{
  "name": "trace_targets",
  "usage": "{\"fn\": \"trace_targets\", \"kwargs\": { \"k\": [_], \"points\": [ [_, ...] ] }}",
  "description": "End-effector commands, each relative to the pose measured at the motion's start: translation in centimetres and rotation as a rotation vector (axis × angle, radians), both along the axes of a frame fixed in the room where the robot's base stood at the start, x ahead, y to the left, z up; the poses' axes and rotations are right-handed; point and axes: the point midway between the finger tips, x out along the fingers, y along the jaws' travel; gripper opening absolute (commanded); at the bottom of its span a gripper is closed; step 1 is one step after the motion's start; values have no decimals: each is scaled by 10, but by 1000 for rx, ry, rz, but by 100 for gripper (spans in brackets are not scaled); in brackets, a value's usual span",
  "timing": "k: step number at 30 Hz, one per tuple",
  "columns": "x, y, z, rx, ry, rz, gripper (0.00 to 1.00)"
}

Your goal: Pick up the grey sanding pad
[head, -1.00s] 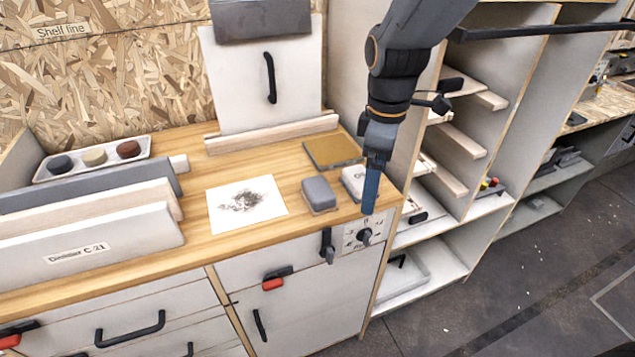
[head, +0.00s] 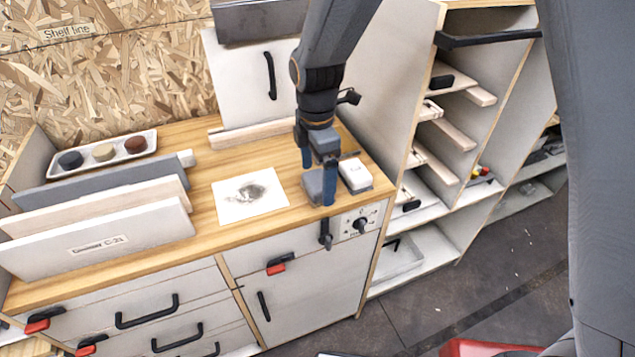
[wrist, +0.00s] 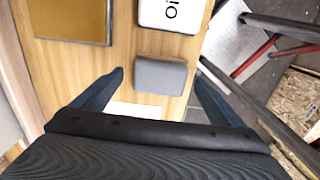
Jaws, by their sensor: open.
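The grey sanding pad (head: 313,188) is a small rounded block lying on the wooden worktop near its front edge. It also shows in the wrist view (wrist: 160,75), ahead of the fingers and between their lines. My gripper (head: 317,182) is open and empty, its blue fingers pointing down above the pad and hiding part of it in the head view. In the wrist view my gripper's fingertips (wrist: 157,78) are spread wider than the pad, with nothing between them. I cannot tell the exact height of the fingertips above the worktop.
A white block with lettering (head: 356,175) lies right beside the pad. A white sheet with a dark smudge (head: 262,208) lies to the left. A brown-gold plate (wrist: 72,20) lies farther back. A tray with three round pieces (head: 75,172) stands at the back left.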

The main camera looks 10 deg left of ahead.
Motion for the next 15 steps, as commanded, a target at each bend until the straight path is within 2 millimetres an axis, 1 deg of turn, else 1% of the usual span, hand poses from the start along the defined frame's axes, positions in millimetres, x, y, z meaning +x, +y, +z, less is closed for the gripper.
{"fn": "trace_targets", "kwargs": {
  "k": [3,6,13,14,15],
  "points": [
    [0,-1,-12,-1,1,-1,92],
    [0,-1,-18,-1,1,-1,92],
    [1,0,-19,1,-1,-1,92],
    [1,-1,-19,1,-1,-1,90],
    [1,-1,-19,1,-1,-1,84]
  ]
}}
